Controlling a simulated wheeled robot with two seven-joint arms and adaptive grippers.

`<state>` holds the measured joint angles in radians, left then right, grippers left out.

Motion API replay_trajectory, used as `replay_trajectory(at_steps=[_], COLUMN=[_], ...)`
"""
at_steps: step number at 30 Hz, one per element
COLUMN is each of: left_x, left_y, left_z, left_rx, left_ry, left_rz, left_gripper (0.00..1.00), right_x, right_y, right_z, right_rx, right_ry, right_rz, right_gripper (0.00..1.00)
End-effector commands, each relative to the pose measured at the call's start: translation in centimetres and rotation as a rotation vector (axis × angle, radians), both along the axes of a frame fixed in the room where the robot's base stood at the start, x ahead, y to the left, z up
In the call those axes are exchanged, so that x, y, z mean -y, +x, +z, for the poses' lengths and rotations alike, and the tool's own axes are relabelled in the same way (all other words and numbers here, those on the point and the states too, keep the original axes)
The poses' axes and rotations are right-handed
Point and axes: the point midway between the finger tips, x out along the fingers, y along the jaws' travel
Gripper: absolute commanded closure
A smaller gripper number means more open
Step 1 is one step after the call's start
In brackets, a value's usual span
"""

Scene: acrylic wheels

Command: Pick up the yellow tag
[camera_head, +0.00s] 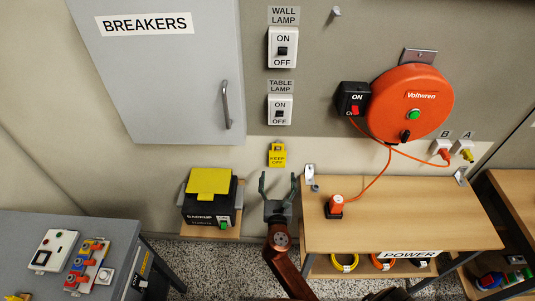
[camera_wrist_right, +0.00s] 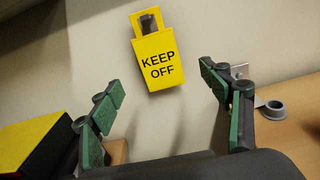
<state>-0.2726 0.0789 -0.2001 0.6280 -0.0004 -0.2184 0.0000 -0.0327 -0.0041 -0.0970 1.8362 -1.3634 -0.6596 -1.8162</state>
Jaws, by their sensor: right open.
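The yellow tag (camera_head: 277,156) reads KEEP OFF and is on the wall below the TABLE LAMP switch. In the right wrist view the yellow tag (camera_wrist_right: 158,62) is ahead of my right gripper, beyond and between its fingers, and looks slightly tilted. A dark opening shows at its top. My right gripper (camera_head: 278,182) is open and empty, just below the tag in the head view. Its two green-padded fingers (camera_wrist_right: 170,100) are spread and apart from the tag. My left gripper is not in view.
A black box with a yellow lid (camera_head: 208,181) stands left of my right gripper. The wooden POWER bench (camera_head: 430,215) is to the right, with a small red-topped object (camera_head: 335,204) on it. An orange cable reel (camera_head: 412,102) and a TABLE LAMP switch (camera_head: 280,110) are on the wall.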

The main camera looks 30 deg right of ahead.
Motion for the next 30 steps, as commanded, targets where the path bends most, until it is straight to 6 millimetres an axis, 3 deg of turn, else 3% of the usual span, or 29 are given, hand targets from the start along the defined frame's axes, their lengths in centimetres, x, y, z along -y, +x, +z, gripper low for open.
replay_trajectory(at_steps=[4,9,13,17,21,25,30], left_x=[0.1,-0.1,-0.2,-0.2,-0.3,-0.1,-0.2], left_y=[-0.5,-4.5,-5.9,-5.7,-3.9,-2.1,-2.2], left_z=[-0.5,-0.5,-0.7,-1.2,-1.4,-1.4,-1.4], left_rx=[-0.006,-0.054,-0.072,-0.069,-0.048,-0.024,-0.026], left_ry=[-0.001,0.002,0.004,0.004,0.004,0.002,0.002], left_rz=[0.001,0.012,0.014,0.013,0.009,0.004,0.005], left_gripper=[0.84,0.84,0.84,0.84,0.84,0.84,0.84], right_x=[0.0,1.0,1.8,2.9,3.7,4.0,4.0], right_y=[0.9,2.5,3.6,5.3,6.6,6.9,6.9], right_z=[-0.4,-0.3,-0.3,-0.3,-0.4,-0.3,-0.3], right_rx=[-0.011,-0.01,-0.01,-0.009,-0.01,-0.011,-0.01], right_ry=[-0.032,-0.029,-0.029,-0.028,-0.028,-0.027,-0.026], right_rz=[0.009,0.007,0.007,0.007,0.007,0.006,0.007], right_gripper=[0.29,0.29,0.29,0.29,0.29,0.29,0.3])
